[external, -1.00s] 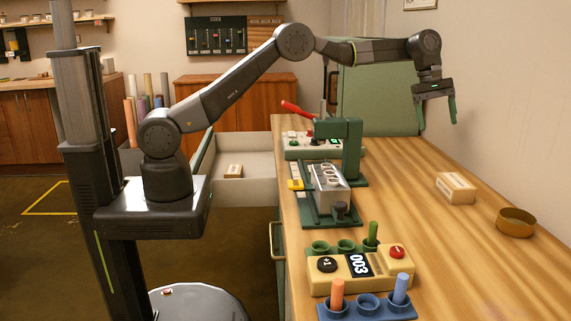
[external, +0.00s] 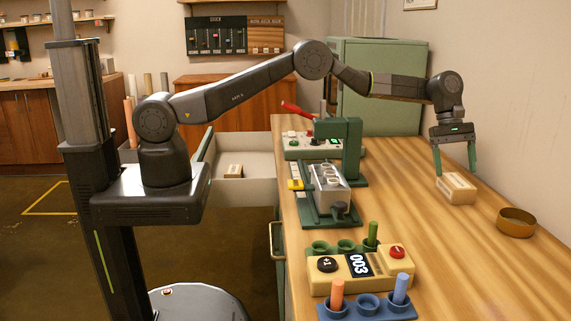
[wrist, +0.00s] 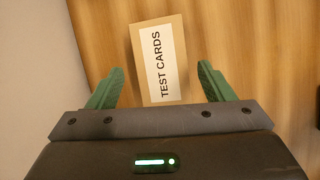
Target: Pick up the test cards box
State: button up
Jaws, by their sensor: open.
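The test cards box (external: 457,190) is a small tan box lying on the right side of the wooden table. In the wrist view the box (wrist: 145,60) shows a white label reading "TEST CARDS". My gripper (external: 456,173) is open, pointing down just above the box, with green fingers. In the wrist view my gripper (wrist: 161,83) has one finger on each side of the box's near end, with a gap on both sides. The box is not held.
A round brass dish (external: 516,223) stands to the right of the box. A green press (external: 345,160) and a counter unit with buttons (external: 335,280) stand along the table's left edge. A green cabinet (external: 385,75) is behind. The table (external: 440,250) in front of the box is clear.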

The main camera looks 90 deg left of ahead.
aim_at(455, 180)
jog(key=shift+a+p+x, duration=0.1)
jog(key=shift+p+x, duration=0.3)
jog(key=shift+x, duration=0.85)
jog(key=shift+a+p+x, duration=0.15)
jog(key=shift+p+x, duration=0.2)
jog(key=shift+x, duration=0.85)
jog(key=shift+s+f, duration=0.1)
jog(key=shift+f, duration=0.05)
jog(key=shift+c, duration=0.2)
jog(key=c, duration=0.8)
